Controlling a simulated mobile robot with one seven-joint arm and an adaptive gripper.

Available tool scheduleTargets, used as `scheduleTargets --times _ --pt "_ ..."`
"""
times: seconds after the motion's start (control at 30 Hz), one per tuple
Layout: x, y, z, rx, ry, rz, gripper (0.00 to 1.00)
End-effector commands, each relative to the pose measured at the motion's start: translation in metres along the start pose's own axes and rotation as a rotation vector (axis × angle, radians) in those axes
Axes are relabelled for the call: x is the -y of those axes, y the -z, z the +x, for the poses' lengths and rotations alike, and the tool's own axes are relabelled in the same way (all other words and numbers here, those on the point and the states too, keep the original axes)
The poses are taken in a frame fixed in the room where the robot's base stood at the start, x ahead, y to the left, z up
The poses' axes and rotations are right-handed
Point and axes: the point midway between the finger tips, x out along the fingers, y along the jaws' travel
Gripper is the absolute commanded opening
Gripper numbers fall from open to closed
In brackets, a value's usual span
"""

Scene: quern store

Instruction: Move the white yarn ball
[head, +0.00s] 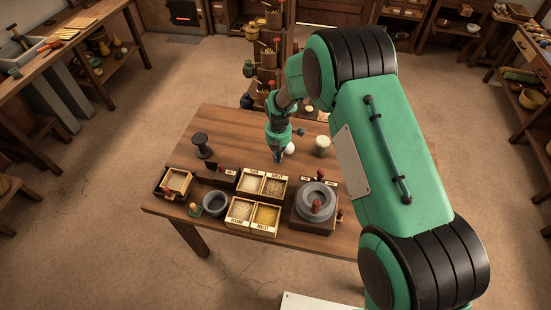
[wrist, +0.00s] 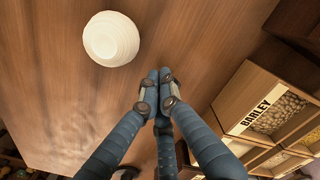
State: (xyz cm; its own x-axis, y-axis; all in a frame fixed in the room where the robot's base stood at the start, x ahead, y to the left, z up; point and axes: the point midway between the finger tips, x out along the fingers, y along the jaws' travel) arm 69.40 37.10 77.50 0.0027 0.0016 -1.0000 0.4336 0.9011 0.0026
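The white yarn ball (head: 290,149) sits on the wooden table (head: 232,122), right beside my gripper in the head view. In the wrist view the white ball (wrist: 111,38) is round and ribbed, lying on bare wood up and left of the fingertips. My gripper (head: 278,158) points down over the middle of the table. In the wrist view the blue fingers of my gripper (wrist: 160,80) meet at their tips with nothing between them. The ball is apart from the fingers there.
A pale cylinder (head: 322,146) stands right of the ball. A dark spool (head: 202,145), a grey bowl (head: 215,203), grain boxes (head: 241,210) and a stone quern (head: 316,200) occupy the front and left. The barley box (wrist: 262,103) is close right in the wrist view. The table's back left is clear.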

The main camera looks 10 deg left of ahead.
Motion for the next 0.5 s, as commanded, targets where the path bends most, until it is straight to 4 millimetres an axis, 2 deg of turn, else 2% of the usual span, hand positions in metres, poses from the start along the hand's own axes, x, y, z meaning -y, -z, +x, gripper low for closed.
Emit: scheduleTargets --times 0.2,0.5 --pt "0.002 -0.017 0.002 -0.002 0.003 0.001 0.0" --pt "0.002 -0.022 0.001 -0.002 0.003 0.0 0.0"
